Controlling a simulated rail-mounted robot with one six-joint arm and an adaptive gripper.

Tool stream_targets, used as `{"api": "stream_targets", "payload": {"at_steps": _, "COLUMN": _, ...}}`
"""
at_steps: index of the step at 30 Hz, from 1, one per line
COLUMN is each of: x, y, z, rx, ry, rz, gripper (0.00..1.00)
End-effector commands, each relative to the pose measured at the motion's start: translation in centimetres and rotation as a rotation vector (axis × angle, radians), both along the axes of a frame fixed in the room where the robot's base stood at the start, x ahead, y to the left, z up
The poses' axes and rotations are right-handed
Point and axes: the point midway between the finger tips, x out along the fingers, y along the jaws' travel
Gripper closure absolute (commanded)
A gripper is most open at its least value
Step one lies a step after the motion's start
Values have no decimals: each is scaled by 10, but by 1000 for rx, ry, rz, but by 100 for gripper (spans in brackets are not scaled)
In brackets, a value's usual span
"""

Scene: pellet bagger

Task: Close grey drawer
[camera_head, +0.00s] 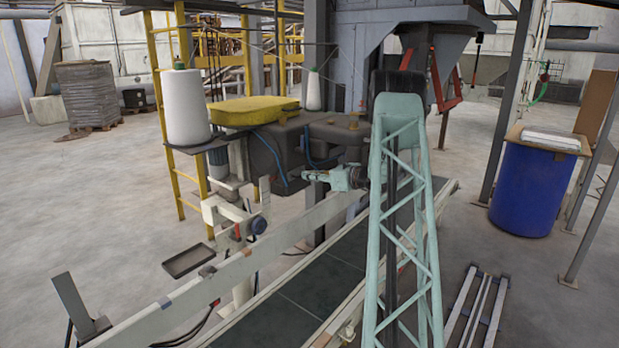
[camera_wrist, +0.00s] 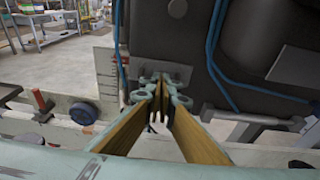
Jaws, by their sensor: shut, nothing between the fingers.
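No part is plainly recognisable as the grey drawer, and I cannot tell whether it is open. A shallow dark grey tray (camera_head: 188,261) sticks out low on the left of the machine in the head view; it may be the drawer. My gripper (camera_head: 312,176) is in front of the dark machine body, above the conveyor, pointing left, up and to the right of that tray. In the wrist view my gripper (camera_wrist: 157,105) has its fingers together and empty, facing the dark machine side and a small grey plate (camera_wrist: 172,74). I cannot tell whether it touches them.
The conveyor (camera_head: 300,285) with pale side rails runs below my gripper. The sewing machine's dark body (camera_head: 275,155) carries a yellow cover (camera_head: 255,111) and stands beside white thread cones (camera_head: 187,110). Blue hoses hang there. A blue barrel (camera_head: 532,190) stands right. Open floor lies left.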

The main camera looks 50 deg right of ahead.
Motion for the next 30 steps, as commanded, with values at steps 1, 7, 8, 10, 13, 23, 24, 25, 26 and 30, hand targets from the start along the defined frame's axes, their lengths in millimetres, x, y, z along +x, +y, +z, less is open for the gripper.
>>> {"api": "stream_targets", "payload": {"at_steps": 1, "x": 1, "y": 1, "z": 1, "rx": -1, "ry": -1, "rz": 1, "gripper": 100}}
{"api": "stream_targets", "payload": {"at_steps": 7, "x": 0, "y": 1, "z": 1, "rx": -1, "ry": -1, "rz": 1, "gripper": 100}}
{"api": "stream_targets", "payload": {"at_steps": 8, "x": 0, "y": 1, "z": 1, "rx": -1, "ry": -1, "rz": 2, "gripper": 100}}
{"api": "stream_targets", "payload": {"at_steps": 10, "x": -2, "y": 2, "z": 2, "rx": -1, "ry": -1, "rz": 2, "gripper": 100}}
{"api": "stream_targets", "payload": {"at_steps": 13, "x": -8, "y": 3, "z": 3, "rx": 0, "ry": 0, "rz": 3, "gripper": 100}}
{"api": "stream_targets", "payload": {"at_steps": 23, "x": -40, "y": 8, "z": 12, "rx": 1, "ry": -1, "rz": 9, "gripper": 100}}
{"api": "stream_targets", "payload": {"at_steps": 24, "x": -46, "y": 8, "z": 14, "rx": 1, "ry": -1, "rz": 9, "gripper": 100}}
{"api": "stream_targets", "payload": {"at_steps": 25, "x": -50, "y": 8, "z": 15, "rx": 0, "ry": -1, "rz": 9, "gripper": 100}}
{"api": "stream_targets", "payload": {"at_steps": 26, "x": -55, "y": 8, "z": 16, "rx": 0, "ry": 0, "rz": 9, "gripper": 100}}
{"api": "stream_targets", "payload": {"at_steps": 30, "x": -75, "y": 7, "z": 21, "rx": 0, "ry": -1, "rz": 9, "gripper": 100}}
